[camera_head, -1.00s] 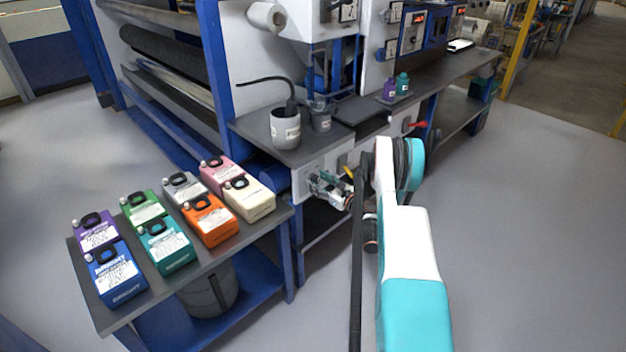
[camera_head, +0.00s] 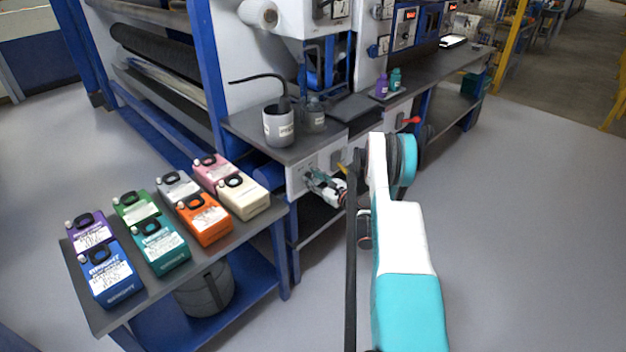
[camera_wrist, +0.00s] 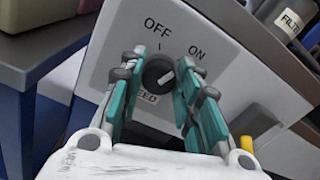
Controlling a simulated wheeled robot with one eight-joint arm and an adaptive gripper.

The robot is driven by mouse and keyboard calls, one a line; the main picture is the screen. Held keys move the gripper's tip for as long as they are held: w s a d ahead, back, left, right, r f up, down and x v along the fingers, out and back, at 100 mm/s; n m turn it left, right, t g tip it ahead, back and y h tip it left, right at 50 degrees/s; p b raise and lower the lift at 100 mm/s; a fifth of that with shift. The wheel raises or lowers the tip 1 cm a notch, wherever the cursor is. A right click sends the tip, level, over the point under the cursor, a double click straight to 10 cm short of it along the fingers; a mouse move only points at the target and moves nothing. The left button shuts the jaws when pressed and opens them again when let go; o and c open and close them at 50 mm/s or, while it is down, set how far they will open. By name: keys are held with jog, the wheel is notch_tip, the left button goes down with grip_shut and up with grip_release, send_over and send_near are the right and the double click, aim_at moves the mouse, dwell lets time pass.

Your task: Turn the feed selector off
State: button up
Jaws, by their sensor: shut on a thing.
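The feed selector (camera_wrist: 159,73) is a round dark knob on a white panel (camera_wrist: 112,58). OFF is printed above it to the left, ON to the upper right, and a partly hidden label ending in "EED" is below. Its pale mark points rightward, on the ON side. My gripper (camera_wrist: 157,76) has its teal fingers on both sides of the knob and is shut on it. In the head view, my gripper (camera_head: 322,184) is at the front of the white panel (camera_head: 298,176) under the bench, and hides the knob there.
A yellow lever (camera_head: 343,169) and a red handle (camera_head: 411,121) are right of the selector. A grey cup (camera_head: 279,130) stands on the bench above. A side table (camera_head: 95,318) with several coloured pedal-like boxes is at left. The floor at right is clear.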

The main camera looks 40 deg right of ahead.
jog(key=n, duration=0.5)
jog(key=shift+a, duration=0.1)
jog(key=shift+f+n, duration=0.1)
jog(key=shift+n, duration=2.4)
jog(key=o, duration=1.1)
jog(key=shift+c, duration=0.2)
